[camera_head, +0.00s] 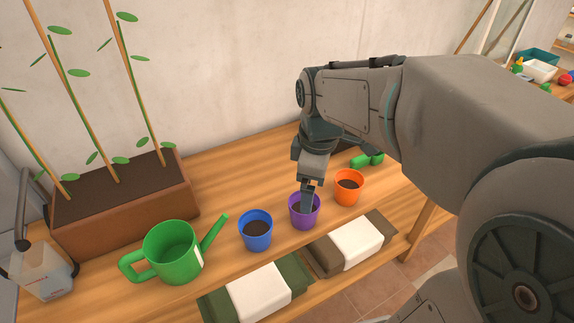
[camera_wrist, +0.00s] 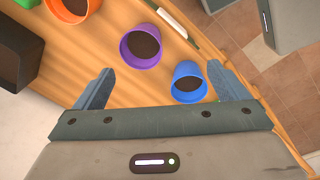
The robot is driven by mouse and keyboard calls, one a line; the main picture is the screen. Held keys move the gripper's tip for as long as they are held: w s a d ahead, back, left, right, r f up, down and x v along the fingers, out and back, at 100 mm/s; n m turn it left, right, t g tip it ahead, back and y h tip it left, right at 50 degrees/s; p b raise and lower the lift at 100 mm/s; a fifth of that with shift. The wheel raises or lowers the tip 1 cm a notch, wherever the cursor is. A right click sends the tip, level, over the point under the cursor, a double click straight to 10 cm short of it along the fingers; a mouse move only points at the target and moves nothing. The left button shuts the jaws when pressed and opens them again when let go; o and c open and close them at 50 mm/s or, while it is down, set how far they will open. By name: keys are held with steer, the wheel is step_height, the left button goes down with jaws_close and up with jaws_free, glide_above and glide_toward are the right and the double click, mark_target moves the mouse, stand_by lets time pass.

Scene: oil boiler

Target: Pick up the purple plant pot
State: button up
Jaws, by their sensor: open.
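The purple plant pot (camera_head: 304,213) stands upright on the wooden bench, filled with dark soil, between a blue pot (camera_head: 256,231) and an orange pot (camera_head: 348,188). My gripper (camera_head: 308,195) overlaps the purple pot in the head view and hides part of its rim. The purple pot (camera_wrist: 141,47) lies beyond the fingertips there, and the blue pot (camera_wrist: 188,83) is closer to the right finger.
A green watering can (camera_head: 172,252) stands left of the blue pot. Two folded bundles, one green and white (camera_head: 258,291), one brown and white (camera_head: 350,247), lie along the front edge. A long planter (camera_head: 126,213) with staked plants stands at the left.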

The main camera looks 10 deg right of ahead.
steer(key=w+n, duration=0.4)
steer(key=n, duration=0.2)
steer(key=n+g, duration=0.1)
steer(key=n, duration=0.2)
glide_toward(300, 221)
steer(key=w+d+f, duration=0.1)
steer(key=w, duration=0.2)
steer(key=shift+d+f, duration=0.15)
steer(key=shift+f, duration=1.3)
steer(key=shift+d+f, duration=0.15)
steer(key=shift+f, duration=1.35)
steer(key=shift+w, duration=0.1)
steer(key=c, duration=1.1)
steer(key=shift+r, duration=0.1)
steer(key=shift+c, duration=0.2)
